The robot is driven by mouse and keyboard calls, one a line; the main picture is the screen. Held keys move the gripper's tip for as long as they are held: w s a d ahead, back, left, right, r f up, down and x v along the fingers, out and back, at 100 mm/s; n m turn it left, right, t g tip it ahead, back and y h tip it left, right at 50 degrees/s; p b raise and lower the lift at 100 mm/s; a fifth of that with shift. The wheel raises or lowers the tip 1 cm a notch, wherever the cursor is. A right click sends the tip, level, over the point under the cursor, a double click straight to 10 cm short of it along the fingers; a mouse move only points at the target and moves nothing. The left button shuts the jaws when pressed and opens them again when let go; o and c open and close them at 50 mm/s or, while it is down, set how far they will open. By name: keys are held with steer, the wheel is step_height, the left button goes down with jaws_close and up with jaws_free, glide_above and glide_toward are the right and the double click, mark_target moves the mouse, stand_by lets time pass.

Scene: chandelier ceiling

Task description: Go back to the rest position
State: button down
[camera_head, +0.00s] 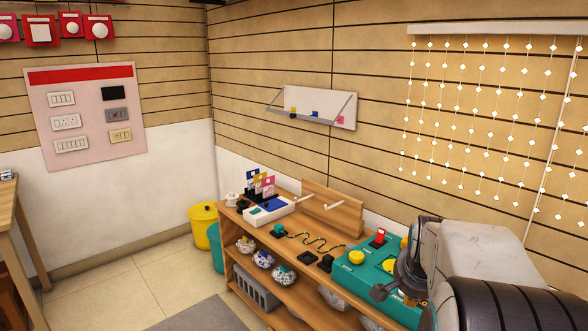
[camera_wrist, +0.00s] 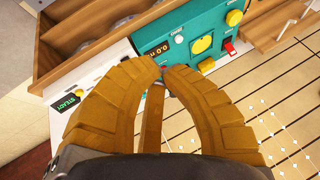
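My gripper (camera_wrist: 163,73) shows in the wrist view with curved, ribbed tan fingers. The tips of its two side fingers come together in front of a teal control box (camera_wrist: 195,38). I see no object held between them. A straight tan bar lies between the fingers, lower in the picture. In the head view my arm (camera_head: 480,255) fills the lower right corner, with grey and dark parts over the right end of the teal box (camera_head: 358,279). I cannot make out the fingers in that view.
A bead curtain (camera_head: 485,115) hangs at right. The tiled floor at left is open.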

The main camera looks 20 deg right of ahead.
steer(key=s+a+r+n+y+p, duration=0.1)
steer(key=a+r+n+p, duration=0.25)
steer(key=a, duration=0.45)
steer(key=s+a+r+n+y+p, duration=0.2)
steer(key=a+r+n+p, duration=0.15)
steer(key=a, duration=0.45)
steer(key=s+a+r+n+p, duration=0.2)
steer(key=s+a+n+p, duration=0.1)
steer(key=s+a+n, duration=0.1)
steer(key=s+a+r+n+g+y+p, duration=0.1)
steer(key=s+a+n+p, duration=0.2)
steer(key=s+a+n, duration=0.1)
steer(key=shift+s+a+r+n+g, duration=0.35)
steer(key=shift+s+a, duration=0.15)
steer(key=shift+a, duration=0.6)
steer(key=shift+d, duration=0.1)
